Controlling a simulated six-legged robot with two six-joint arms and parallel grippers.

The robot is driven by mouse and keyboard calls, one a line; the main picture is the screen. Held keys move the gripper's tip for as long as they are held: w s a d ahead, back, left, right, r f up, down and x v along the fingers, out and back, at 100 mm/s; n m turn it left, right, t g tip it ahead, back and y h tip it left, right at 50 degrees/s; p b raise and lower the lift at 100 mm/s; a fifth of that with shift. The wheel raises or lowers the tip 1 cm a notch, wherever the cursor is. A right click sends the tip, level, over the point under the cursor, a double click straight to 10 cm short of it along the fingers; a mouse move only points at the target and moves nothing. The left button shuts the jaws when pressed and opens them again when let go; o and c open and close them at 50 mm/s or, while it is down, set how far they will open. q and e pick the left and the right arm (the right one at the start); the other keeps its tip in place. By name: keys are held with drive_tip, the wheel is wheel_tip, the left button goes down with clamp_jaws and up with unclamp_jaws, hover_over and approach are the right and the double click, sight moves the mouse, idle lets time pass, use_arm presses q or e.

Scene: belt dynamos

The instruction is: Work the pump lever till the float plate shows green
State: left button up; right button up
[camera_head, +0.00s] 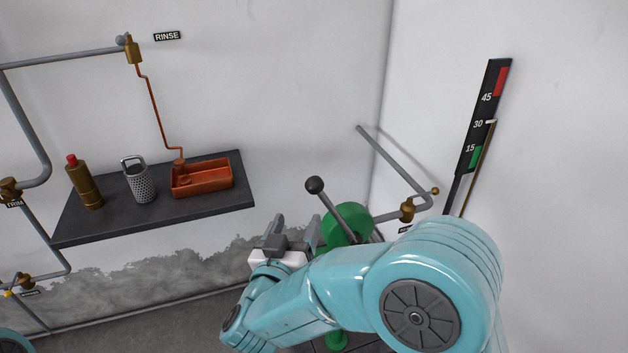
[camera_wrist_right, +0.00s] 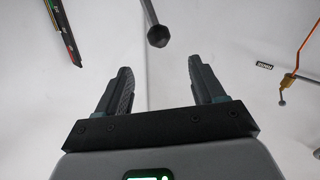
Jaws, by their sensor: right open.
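The pump lever is a grey rod with a dark ball knob (camera_head: 315,185), leaning up and left from the green pump body (camera_head: 347,222). The upright black gauge plate (camera_head: 483,112) on the right wall has red at its top, green near its bottom and marks 45, 30 and 15. A small white pointer beside it stands at about 30, between the colours. My right gripper (camera_head: 296,232) is open and empty, below and left of the knob. In the right wrist view the knob (camera_wrist_right: 158,37) shows ahead of and between the spread fingers (camera_wrist_right: 160,75), apart from them.
A dark shelf (camera_head: 125,222) on the left holds a brass bottle (camera_head: 84,180), a grater-like metal cylinder (camera_head: 139,182) and a red tray (camera_head: 203,190). Grey pipes run along the walls, one with a brass valve (camera_head: 407,210) behind the pump. My right arm hides part of the pump.

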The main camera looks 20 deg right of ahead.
sight(317, 179)
drive_tip(key=p+x, duration=0.3)
drive_tip(key=x, duration=1.1)
drive_tip(key=shift+w+d, duration=0.15)
drive_tip(key=shift+w+d+p, duration=0.25)
drive_tip(key=shift+w+p, duration=0.1)
drive_tip(key=shift+w, duration=0.05)
drive_tip(key=shift+w+d+f, duration=0.1)
drive_tip(key=shift+w+f, duration=0.05)
drive_tip(key=shift+w, duration=0.05)
drive_tip(key=shift+s, duration=0.1)
clamp_jaws()
